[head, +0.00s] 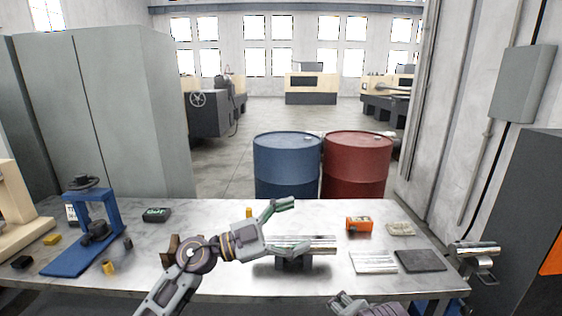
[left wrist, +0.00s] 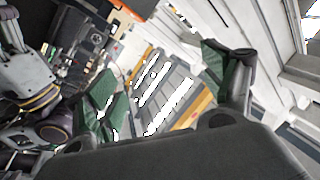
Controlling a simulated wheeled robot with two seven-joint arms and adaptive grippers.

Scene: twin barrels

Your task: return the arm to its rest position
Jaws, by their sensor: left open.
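My left arm reaches in from the lower left of the head view. Its left gripper (head: 296,225) is over the middle of the workbench (head: 215,215), fingers pointing right, near a shiny metal cylinder (head: 312,244) on a dark support. The left wrist view shows the same gripper (left wrist: 158,62) with its two green-padded fingers spread apart and nothing between them. Whether the lower finger touches the cylinder is unclear. A part of my right arm, seemingly its gripper (head: 346,303), shows at the bottom edge; its jaws cannot be made out.
A blue press (head: 82,240) stands at the bench's left. An orange box (head: 359,224), a ribbed metal plate (head: 373,262) and a dark plate (head: 420,261) lie at right. A blue barrel (head: 286,165) and a red barrel (head: 356,165) stand behind the bench.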

